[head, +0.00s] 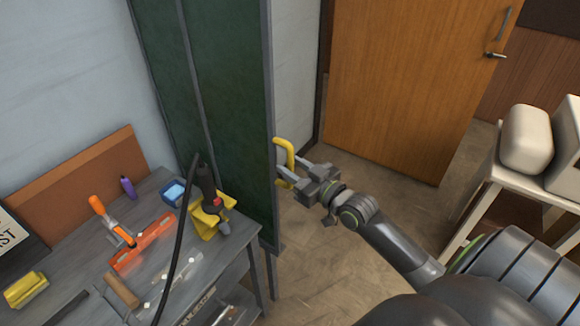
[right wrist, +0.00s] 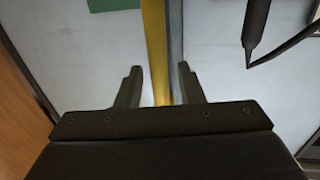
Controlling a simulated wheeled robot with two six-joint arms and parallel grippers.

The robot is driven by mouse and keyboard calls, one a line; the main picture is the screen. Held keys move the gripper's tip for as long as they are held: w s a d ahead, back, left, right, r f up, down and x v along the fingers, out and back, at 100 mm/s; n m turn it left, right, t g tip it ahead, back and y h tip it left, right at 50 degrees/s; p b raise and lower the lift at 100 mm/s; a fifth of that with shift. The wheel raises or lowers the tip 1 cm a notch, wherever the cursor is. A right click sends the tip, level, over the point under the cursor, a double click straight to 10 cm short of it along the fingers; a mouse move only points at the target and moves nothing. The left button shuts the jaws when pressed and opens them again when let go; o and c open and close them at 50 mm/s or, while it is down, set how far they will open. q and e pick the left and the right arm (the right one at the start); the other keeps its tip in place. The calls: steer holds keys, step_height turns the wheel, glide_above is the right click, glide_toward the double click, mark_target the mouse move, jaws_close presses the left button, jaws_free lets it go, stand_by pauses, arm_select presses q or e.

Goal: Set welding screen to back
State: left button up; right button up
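The welding screen (head: 232,95) is a tall dark green panel in a grey frame. It stands upright behind and beside the workbench in the head view. A yellow handle (head: 290,150) sits on its right edge; a yellow bar (right wrist: 155,45) also shows in the right wrist view, next to a grey frame edge (right wrist: 175,45). My right gripper (head: 291,179) is at the handle's lower part. In the right wrist view its two fingers stand apart, one on each side of the yellow bar and frame edge, with gaps visible. My left gripper is not in view.
A grey workbench (head: 75,235) at left holds an orange tool (head: 143,243), a yellow stand (head: 208,222) with a black torch (head: 207,183), and a cable. A wooden door (head: 405,85) is at the back. A white table (head: 540,180) stands right. Floor between is clear.

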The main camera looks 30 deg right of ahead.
mark_target(215, 131)
steer(key=shift+w+a, duration=0.1)
steer(key=shift+w, duration=0.4)
jaws_close()
steer(key=w+a+b, duration=0.3)
steer(key=w, duration=0.4)
steer(key=w+a+b, duration=0.3)
steer(key=w, duration=0.4)
steer(key=w+a+b, duration=0.3)
steer(key=w, duration=0.5)
steer(key=shift+a, duration=0.1)
steer(key=shift+w+a, duration=0.2)
steer(key=shift+w, duration=0.35)
steer(key=shift+r, duration=0.2)
